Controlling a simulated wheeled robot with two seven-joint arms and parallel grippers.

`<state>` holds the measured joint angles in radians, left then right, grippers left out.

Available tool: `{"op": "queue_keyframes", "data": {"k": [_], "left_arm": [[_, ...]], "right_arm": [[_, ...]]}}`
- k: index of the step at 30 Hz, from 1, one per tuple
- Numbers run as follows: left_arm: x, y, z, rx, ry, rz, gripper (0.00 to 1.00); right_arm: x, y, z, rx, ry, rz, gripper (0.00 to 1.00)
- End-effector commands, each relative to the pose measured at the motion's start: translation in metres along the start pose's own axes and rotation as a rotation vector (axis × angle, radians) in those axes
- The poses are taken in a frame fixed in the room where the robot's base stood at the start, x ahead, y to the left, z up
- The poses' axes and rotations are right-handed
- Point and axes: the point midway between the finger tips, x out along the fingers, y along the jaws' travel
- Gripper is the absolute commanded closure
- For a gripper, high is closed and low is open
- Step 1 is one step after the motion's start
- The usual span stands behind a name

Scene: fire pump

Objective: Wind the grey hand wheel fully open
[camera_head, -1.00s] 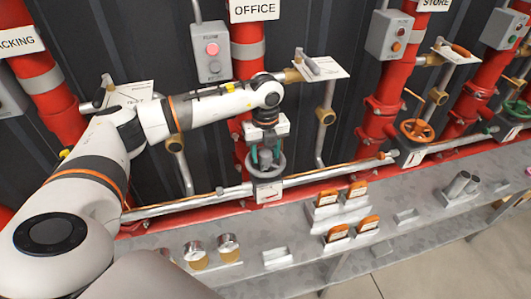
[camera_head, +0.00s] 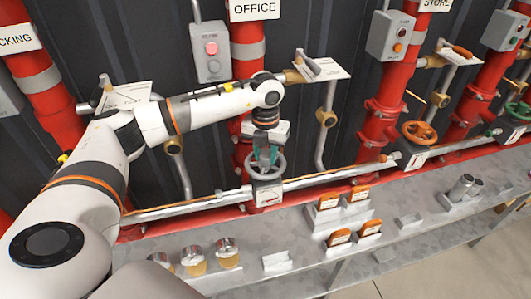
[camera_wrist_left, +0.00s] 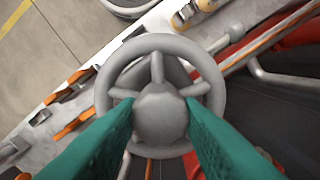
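The grey hand wheel (camera_head: 267,168) sits on the pipe below the OFFICE sign, at the middle of the head view. In the left wrist view the wheel (camera_wrist_left: 160,98) fills the middle, with spokes visible to the top, left and right of its hub. My left gripper (camera_head: 266,158) is at the wheel. Its teal fingers (camera_wrist_left: 160,108) lie one on each side of the hub, close against it, and look shut on it. They hide parts of the lower rim. My right gripper is not in view.
An orange wheel (camera_head: 419,132) stands further right on the red pipework, with a green wheel (camera_head: 518,110) beyond. A grey shelf (camera_head: 300,240) in front carries orange-topped tags (camera_head: 330,198) and round jars (camera_head: 227,252). A control box (camera_head: 210,52) hangs on the wall above.

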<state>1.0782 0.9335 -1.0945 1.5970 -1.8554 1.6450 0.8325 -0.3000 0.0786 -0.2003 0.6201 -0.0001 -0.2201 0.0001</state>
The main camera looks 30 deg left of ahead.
Motion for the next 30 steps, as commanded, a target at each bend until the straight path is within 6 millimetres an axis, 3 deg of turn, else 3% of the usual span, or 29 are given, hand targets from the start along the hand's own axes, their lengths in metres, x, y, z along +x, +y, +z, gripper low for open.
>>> {"op": "queue_keyframes", "data": {"k": [5, 18, 30], "left_arm": [[0.000, 0.000, 0.000, -0.043, -0.001, 0.001, 0.99], [0.000, 0.000, 0.001, -0.653, -0.003, 0.000, 0.99], [0.001, 0.000, 0.001, -0.714, -0.002, -0.001, 0.99]], "right_arm": [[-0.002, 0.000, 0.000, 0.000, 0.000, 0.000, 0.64], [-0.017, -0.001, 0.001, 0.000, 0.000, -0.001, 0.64], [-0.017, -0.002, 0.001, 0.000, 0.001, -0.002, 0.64]]}}
